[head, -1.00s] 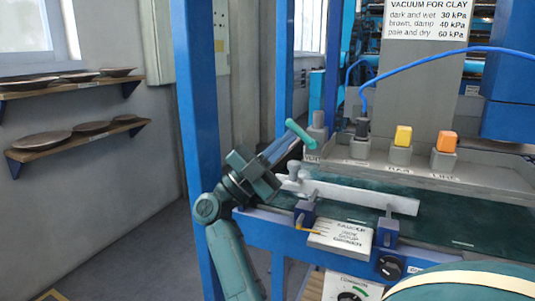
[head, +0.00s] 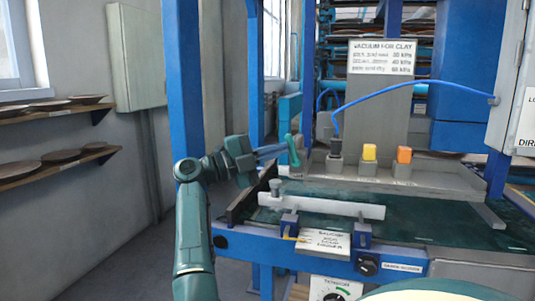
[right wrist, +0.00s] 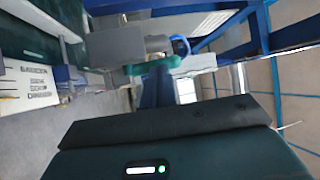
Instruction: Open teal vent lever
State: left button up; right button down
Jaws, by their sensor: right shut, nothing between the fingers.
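The teal vent lever (head: 293,152) is at the left end of the grey valve ledge. It stands nearly upright in the head view, beside a grey fitting. In the right wrist view the teal lever (right wrist: 152,67) lies across the fingers' far end. My right gripper (head: 283,149) is shut and empty, pointing right, with its blue-grey fingertips at the lever. They touch or nearly touch it; I cannot tell which. In the right wrist view the fingers (right wrist: 155,86) partly hide what is behind them. My left gripper is not in view.
Yellow (head: 369,152) and orange (head: 404,154) knobs and a blue hose (head: 400,88) are right of the lever. A white bar (head: 340,206) lies across the dark green bed in front. A blue post (head: 185,90) stands left, close to my arm.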

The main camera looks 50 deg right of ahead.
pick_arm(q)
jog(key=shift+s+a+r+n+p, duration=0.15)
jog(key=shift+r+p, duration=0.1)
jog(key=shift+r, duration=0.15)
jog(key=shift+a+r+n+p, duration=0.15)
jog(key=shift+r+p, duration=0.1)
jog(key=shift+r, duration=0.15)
pick_arm(e)
jog(key=shift+s+d+r+m+t+y, duration=0.15)
jog(key=shift+s+r+m+t+y, duration=0.1)
jog(key=shift+m+y, duration=0.25)
jog(key=shift+s+d+r+m+t+y, duration=0.1)
jog(key=shift+s+r+m+t+y, duration=0.15)
jog(key=shift+m+y, duration=0.25)
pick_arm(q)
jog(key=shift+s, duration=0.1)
